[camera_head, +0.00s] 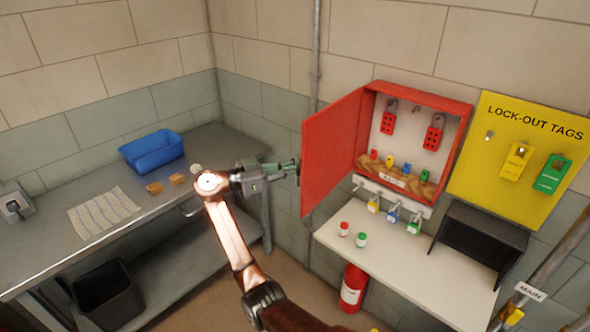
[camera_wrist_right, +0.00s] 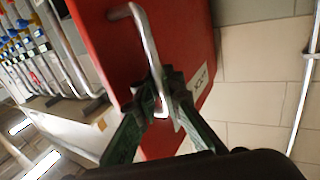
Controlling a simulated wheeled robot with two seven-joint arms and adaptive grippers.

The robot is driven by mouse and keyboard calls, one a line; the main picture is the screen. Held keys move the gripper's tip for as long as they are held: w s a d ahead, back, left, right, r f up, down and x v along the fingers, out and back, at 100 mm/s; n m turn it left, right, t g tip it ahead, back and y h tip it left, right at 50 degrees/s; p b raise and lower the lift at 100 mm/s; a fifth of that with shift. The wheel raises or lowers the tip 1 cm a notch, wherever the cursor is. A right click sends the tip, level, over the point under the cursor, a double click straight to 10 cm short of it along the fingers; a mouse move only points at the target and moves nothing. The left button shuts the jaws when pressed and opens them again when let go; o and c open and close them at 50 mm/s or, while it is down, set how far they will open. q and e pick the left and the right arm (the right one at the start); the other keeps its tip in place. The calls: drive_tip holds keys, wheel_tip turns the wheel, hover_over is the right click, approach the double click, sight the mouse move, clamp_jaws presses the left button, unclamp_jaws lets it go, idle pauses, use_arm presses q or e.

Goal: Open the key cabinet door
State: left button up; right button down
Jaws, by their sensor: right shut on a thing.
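The red key cabinet (camera_head: 425,93) is on the wall at the right of the head view. Its red door (camera_head: 333,145) is hinged on the left and stands swung wide open, out from the wall. In the right wrist view the door (camera_wrist_right: 185,35) fills the upper middle and carries a metal bar handle (camera_wrist_right: 146,38). My right gripper (camera_head: 290,171) is at the door's outer face; its green fingers (camera_wrist_right: 161,92) are shut on the lower part of the handle. In the head view the handle is mostly hidden by the gripper. My left gripper is not in view.
Padlocks hang on a rail (camera_head: 368,187) below, above a white shelf (camera_head: 400,255). A yellow tag board (camera_head: 500,180) is right. A metal bench (camera_head: 215,142) with a blue bin (camera_head: 152,150) is left.

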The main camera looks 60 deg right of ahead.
drive_tip(key=c, duration=2.3)
unclamp_jaws()
drive_tip(key=shift+w+a, duration=0.1)
drive_tip(key=shift+c, duration=0.2)
drive_tip(key=v, duration=1.2)
